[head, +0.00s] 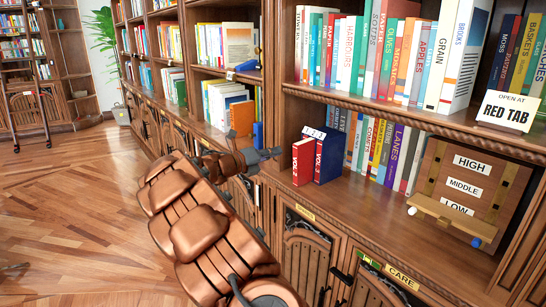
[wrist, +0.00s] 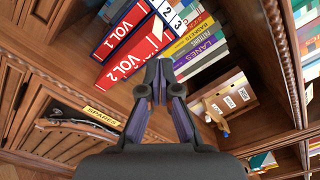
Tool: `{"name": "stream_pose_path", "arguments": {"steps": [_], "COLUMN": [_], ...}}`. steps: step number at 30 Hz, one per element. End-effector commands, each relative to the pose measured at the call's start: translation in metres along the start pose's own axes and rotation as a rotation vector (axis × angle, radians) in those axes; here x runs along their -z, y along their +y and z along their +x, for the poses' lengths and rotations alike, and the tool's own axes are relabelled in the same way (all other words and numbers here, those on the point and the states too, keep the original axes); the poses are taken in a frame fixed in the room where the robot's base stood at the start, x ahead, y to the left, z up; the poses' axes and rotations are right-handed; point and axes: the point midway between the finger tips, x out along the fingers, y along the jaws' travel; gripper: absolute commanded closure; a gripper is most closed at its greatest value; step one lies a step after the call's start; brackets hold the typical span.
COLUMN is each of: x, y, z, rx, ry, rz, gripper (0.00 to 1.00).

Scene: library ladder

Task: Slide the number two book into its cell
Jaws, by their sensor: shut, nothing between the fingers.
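In the head view my gripper (head: 262,156) is left of both books.
Several books (head: 378,150) fill the shelf right of VOL. 2. A brown panel reading HIGH, MIDDLE, LOW (head: 468,187) stands at the right with a wooden bar. Cabinet doors (head: 305,262) lie below the shelf. The floor (head: 75,215) at left is open.

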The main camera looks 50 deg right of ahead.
Motion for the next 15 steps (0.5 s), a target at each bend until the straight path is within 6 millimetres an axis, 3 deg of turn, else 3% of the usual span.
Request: {"name": "stream_pose_path", "arguments": {"steps": [7,15], "x": [-0.004,-0.002], "y": [0.007,0.008], "z": [0.012,0.040], "rx": [0.004,0.004], "ry": [-0.018,-0.017], "rz": [-0.036,-0.036], "gripper": [1.00,1.00]}}
